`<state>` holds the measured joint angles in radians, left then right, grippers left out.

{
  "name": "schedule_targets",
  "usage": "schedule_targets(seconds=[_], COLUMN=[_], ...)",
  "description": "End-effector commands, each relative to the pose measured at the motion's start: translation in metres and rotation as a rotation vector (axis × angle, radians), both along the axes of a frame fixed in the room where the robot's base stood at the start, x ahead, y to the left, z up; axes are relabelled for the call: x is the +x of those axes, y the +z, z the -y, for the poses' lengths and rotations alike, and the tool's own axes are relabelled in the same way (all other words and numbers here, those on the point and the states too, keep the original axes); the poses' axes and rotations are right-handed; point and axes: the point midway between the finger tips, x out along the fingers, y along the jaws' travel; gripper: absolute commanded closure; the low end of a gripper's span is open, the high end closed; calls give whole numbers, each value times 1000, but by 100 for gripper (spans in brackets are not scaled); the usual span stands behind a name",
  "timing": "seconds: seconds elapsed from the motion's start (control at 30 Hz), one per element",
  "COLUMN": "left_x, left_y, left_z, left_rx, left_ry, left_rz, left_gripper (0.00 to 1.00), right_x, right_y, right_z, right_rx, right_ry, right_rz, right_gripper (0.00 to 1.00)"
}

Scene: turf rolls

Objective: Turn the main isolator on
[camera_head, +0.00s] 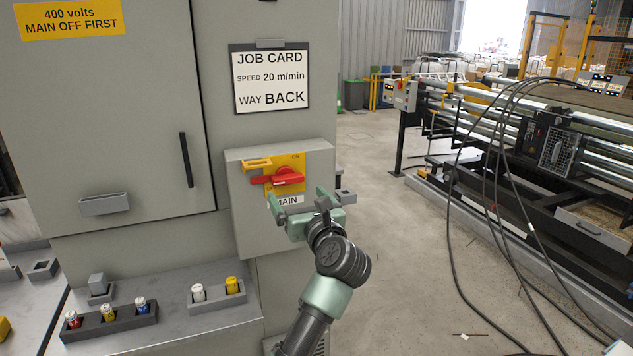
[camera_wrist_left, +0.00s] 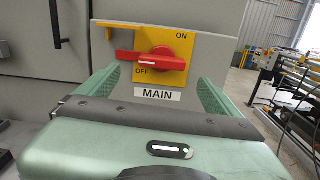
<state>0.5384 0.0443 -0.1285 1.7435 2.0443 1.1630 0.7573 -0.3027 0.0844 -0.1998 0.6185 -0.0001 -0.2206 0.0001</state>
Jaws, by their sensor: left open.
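The main isolator is a red rotary handle (camera_head: 286,177) on a yellow plate (camera_head: 298,160), on the front of a grey box above a white MAIN label (camera_head: 290,200). The handle also shows in the left wrist view (camera_wrist_left: 160,62). It lies about level, its long end pointing left, just above the word OFF; ON is at the plate's upper right. My left gripper (camera_head: 302,200) is open and empty, just below and in front of the handle. In the wrist view its fingers stand on either side of the plate, apart from the handle. My right gripper is not in view.
A yellow bracket (camera_head: 257,164) juts out at the box's upper left. A job card (camera_head: 270,80) hangs above, reading 20 m/min, way BACK. A grey shelf below holds trays of coloured fuse-like parts (camera_head: 109,313). Black cables (camera_head: 490,150) hang at right; floor between is open.

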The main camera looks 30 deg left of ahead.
Motion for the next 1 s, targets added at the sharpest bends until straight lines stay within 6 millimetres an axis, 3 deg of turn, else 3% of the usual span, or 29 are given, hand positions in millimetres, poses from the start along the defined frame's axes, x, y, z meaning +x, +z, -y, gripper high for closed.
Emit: schedule_targets(seconds=[0.17,0.6,0.93,0.97,1.0], left_x=[6,46,50,50,50], left_y=[8,7,5,5,5], left_z=[-8,-55,-58,-58,-58], left_rx=[-53,-48,-49,-49,-49], left_ry=[-7,-7,-9,-9,-9], left_rz=[26,24,24,24,24], left_gripper=[5,5,5,8,19], right_x=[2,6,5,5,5], right_y=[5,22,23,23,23], right_z=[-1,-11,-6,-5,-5], right_rx=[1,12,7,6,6], right_ry=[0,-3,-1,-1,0], right_rz=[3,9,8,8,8], right_gripper=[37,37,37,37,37])
